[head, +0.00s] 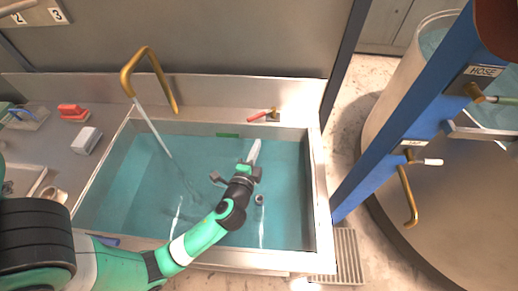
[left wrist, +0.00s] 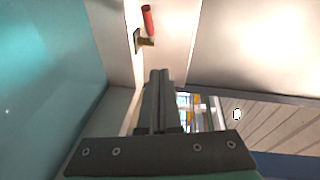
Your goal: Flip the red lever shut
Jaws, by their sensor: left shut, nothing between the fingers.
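The red lever (head: 258,116) sits on the back rim of the water-filled sink, on a small brass fitting (head: 275,113). In the head view its handle points left and slightly down from the fitting. In the left wrist view the red lever (left wrist: 148,20) shows near the top, above the brass fitting. My left gripper (head: 255,143) is over the sink, in front of the lever and apart from it. Its fingers are together and empty, and they also show in the left wrist view (left wrist: 160,74). My right gripper is in neither view.
The sink (head: 314,190) holds blue-green water. A bent brass spout (head: 127,75) stands at its back left. A red-topped block (head: 73,112) and a white-grey block (head: 86,140) lie on the left counter. A blue post (head: 395,135) with valves stands at the right.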

